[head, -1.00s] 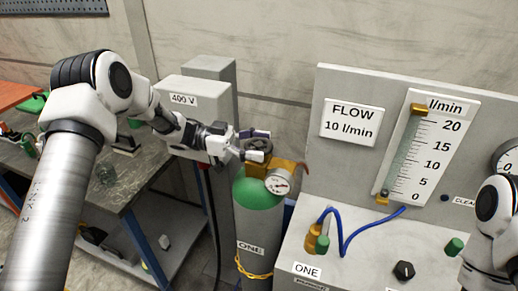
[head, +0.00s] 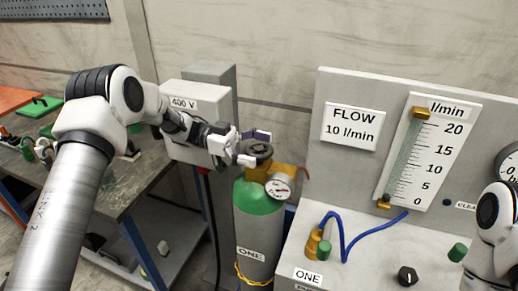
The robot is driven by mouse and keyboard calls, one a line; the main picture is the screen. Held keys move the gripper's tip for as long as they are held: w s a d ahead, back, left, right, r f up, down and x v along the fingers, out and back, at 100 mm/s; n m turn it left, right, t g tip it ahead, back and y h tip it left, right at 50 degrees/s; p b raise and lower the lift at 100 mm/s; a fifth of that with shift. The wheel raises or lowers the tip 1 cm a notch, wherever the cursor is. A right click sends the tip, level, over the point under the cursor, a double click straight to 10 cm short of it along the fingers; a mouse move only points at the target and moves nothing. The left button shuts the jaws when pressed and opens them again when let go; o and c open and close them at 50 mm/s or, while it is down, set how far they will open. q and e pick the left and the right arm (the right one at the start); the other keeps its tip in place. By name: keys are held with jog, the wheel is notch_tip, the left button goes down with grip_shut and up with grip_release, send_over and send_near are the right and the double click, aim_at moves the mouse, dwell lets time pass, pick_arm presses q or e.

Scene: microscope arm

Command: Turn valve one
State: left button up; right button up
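The gas cylinder marked ONE (head: 252,228), grey with a green shoulder, stands upright left of the panel bench. Its dark round valve handwheel (head: 257,148) sits on top, beside a brass regulator with a round gauge (head: 278,187). My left gripper (head: 254,147) is at the handwheel, one finger on its far side and one on its near left side. The fingers are spread around the wheel; whether both press on it I cannot tell. My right arm shows at the right edge; its gripper is out of frame.
A grey 400 V box (head: 188,112) stands behind my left forearm. The panel carries a FLOW 10 l/min sign (head: 352,125) and a flow scale (head: 432,150). A blue hose (head: 343,240), a green cap and a black knob (head: 407,276) are on the bench. A cluttered workbench is at left.

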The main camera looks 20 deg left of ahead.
pick_arm(q)
jog(key=a, duration=1.2)
jog(key=shift+w, duration=0.35)
jog(key=shift+f, duration=0.15)
